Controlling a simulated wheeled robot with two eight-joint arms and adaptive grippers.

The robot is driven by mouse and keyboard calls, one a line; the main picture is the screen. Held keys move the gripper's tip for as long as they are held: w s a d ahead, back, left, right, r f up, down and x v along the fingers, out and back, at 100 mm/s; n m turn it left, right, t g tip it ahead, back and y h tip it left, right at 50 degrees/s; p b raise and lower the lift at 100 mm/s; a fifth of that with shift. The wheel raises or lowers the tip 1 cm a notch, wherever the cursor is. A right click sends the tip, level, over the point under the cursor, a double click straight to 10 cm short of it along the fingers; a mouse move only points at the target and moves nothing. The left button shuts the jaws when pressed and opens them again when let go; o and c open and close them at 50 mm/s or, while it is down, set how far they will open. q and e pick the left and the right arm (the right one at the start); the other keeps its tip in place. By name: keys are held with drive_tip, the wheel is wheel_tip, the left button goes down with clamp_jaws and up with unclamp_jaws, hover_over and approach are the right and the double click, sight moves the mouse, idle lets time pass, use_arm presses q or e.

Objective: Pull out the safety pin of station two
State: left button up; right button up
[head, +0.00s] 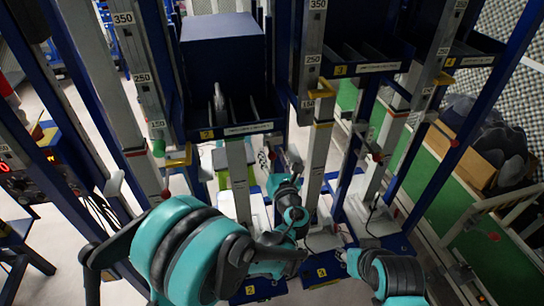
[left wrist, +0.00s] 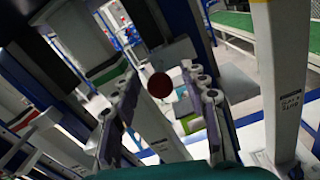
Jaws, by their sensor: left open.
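Station two has a blue carriage marked 2 (head: 206,134) on a grey post, with shelf slots and a tall blue box on it. In the left wrist view, a dark red round knob (left wrist: 160,86), seemingly the head of the safety pin, shows between the open fingers of my left gripper (left wrist: 160,76). No finger visibly closes on it. The pin's shaft is hidden behind the knob. In the head view my left gripper (head: 276,164) is beside the grey post, below the carriage's right part, and partly hidden by my wrist.
Station three's carriage (head: 358,69) stands to the right, with grey and blue posts between. Another red knob (head: 377,157) is on a post there. A yellow bracket (head: 178,158) sticks out at left. A green conveyor (head: 500,255) runs along the right.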

use_arm(q)
drive_tip(key=shift+w+a, duration=0.1)
drive_tip(key=shift+w, duration=0.2)
drive_tip(key=shift+c, duration=0.3)
clamp_jaws()
drive_tip(key=v, duration=0.8)
drive_tip(key=shift+s+b, duration=0.4)
